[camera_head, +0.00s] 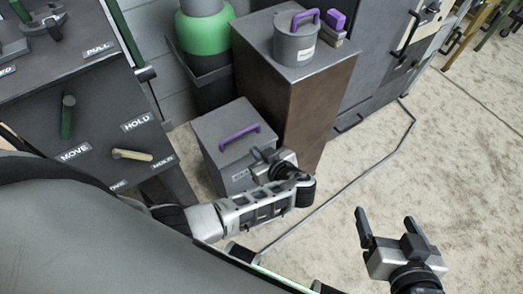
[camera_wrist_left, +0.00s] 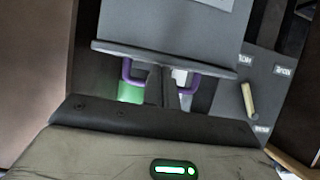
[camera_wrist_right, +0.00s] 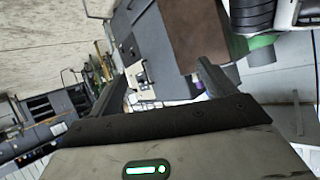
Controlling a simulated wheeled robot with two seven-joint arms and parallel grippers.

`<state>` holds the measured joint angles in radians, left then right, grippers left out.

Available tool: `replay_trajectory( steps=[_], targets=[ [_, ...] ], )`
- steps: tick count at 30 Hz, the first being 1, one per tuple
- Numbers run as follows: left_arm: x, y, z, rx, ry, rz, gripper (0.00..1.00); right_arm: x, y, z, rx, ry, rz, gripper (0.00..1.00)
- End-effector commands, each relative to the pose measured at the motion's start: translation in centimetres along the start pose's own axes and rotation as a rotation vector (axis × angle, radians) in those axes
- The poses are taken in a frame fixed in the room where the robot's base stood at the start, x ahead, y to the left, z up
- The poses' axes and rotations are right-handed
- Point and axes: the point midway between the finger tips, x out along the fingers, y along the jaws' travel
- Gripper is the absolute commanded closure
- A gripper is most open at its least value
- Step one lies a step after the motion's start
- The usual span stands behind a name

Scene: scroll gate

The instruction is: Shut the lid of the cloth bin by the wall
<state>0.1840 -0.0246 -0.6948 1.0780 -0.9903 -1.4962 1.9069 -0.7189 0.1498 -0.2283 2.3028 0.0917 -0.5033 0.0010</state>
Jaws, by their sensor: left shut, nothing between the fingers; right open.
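The cloth bin (camera_head: 228,176) is a grey box with a label on its front, standing on the floor by the wall. Its grey lid (camera_head: 214,128) with a purple handle (camera_head: 239,135) lies flat on top, and I see no gap under it. The left wrist view shows the bin (camera_wrist_left: 165,22) upside down, with the lid's edge (camera_wrist_left: 170,58) and the purple handle (camera_wrist_left: 212,69). My left gripper (camera_head: 262,154) is shut and empty at the lid's front right; I cannot tell whether it touches. My right gripper (camera_head: 385,216) is open and empty over the floor.
A brown cabinet (camera_head: 285,100) with a grey purple-handled pot (camera_head: 296,45) stands right of the bin. A green and grey vessel (camera_head: 203,35) is behind. A labelled lever panel (camera_head: 85,110) is at left. Open floor (camera_head: 440,160) lies at right.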

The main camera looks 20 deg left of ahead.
Motion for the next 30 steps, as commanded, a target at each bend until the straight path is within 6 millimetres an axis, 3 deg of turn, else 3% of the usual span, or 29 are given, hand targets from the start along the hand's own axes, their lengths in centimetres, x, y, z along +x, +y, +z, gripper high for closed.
replay_trajectory(
  steps=[1, 6, 24, 30],
  targets=[
    [0.2, 0.0, 0.5, -0.001, -0.001, 0.0, 1.0, 0.7, 0.0, 0.8, 0.0, -0.013, -0.005, 0.17],
    [0.3, 0.0, 0.8, -0.001, -0.001, 0.001, 1.0, 1.2, -0.1, 1.4, 0.006, -0.029, -0.015, 0.17],
    [0.3, -0.1, 0.8, 0.001, -0.002, -0.001, 1.0, 1.3, -0.1, 1.6, 0.004, -0.036, -0.016, 0.17],
    [-0.3, 0.1, -0.6, 0.003, -0.001, 0.002, 1.0, 0.5, -0.3, 0.2, 0.005, -0.036, -0.015, 0.17]
  ],
)
